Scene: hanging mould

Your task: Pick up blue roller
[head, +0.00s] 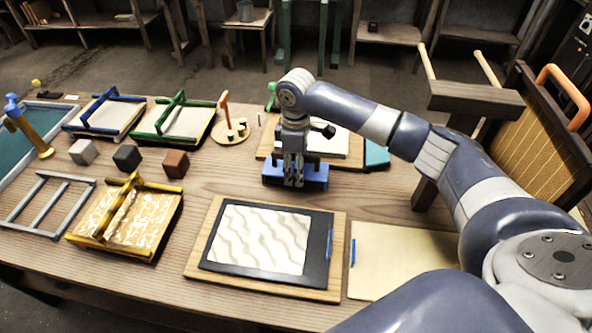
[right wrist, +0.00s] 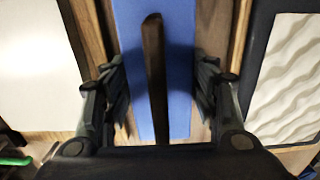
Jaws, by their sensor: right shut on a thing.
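The blue roller (head: 318,177) is a long blue block shape on the wooden table, under my right gripper (head: 294,184). In the right wrist view the blue roller (right wrist: 182,60) runs between the two fingers, with a dark brown bar-like handle (right wrist: 154,80) along its middle. My right gripper (right wrist: 160,95) points down and is shut on the roller, one finger on each side. The exact contact is hard to see, and I cannot tell whether the roller is clear of the table. My left gripper is not in view.
A board with a wavy white sheet (head: 258,240) lies in front, with a pale panel (head: 400,262) beside it. A white-topped board (head: 335,145) lies just behind the roller. Framed screens (head: 105,115), small blocks (head: 127,157) and a gold-framed screen (head: 125,222) fill the left. A dark rack (head: 530,140) stands right.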

